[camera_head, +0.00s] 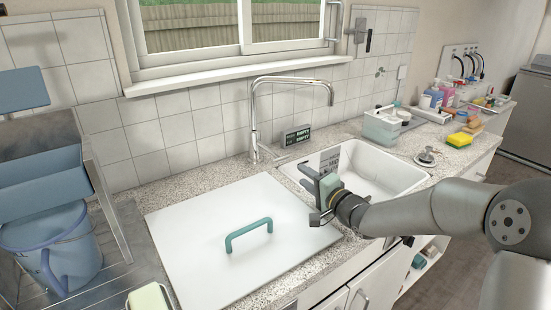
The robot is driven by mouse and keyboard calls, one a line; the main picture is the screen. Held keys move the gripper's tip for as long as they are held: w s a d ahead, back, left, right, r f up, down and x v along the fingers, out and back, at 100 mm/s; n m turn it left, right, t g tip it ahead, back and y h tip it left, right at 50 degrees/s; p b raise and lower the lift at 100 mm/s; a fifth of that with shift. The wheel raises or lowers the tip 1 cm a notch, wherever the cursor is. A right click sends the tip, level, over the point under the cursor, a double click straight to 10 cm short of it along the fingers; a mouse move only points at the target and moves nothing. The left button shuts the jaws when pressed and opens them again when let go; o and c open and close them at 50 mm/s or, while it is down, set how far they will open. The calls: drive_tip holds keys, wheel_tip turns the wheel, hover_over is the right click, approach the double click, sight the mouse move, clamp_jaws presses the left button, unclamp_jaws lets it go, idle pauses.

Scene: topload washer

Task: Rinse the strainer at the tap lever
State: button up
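The strainer appears to be the small round metal piece with a knob (426,157) on the counter right of the sink. The chrome tap (254,115) stands behind the sink, its spout arching right. Its lever (268,151) seems to be the short part at the tap's base. The open white sink basin (385,166) lies below the spout. My gripper (312,195) is over the basin's front left edge, pointing left. Its dark fingers look apart, with nothing visible between them. It is well left of the strainer and in front of the tap.
A white board with a green handle (248,235) lies left of the basin. A caddy (382,125), a yellow sponge (459,140) and bottles (436,95) stand right. Blue containers (55,245) are left. My arm crosses the front right.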

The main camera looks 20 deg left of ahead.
sight(280, 158)
drive_tip(key=x, duration=1.5)
drive_tip(key=shift+w+f+p, duration=0.1)
drive_tip(key=shift+p, duration=0.25)
drive_tip(key=shift+c, duration=0.4)
clamp_jaws()
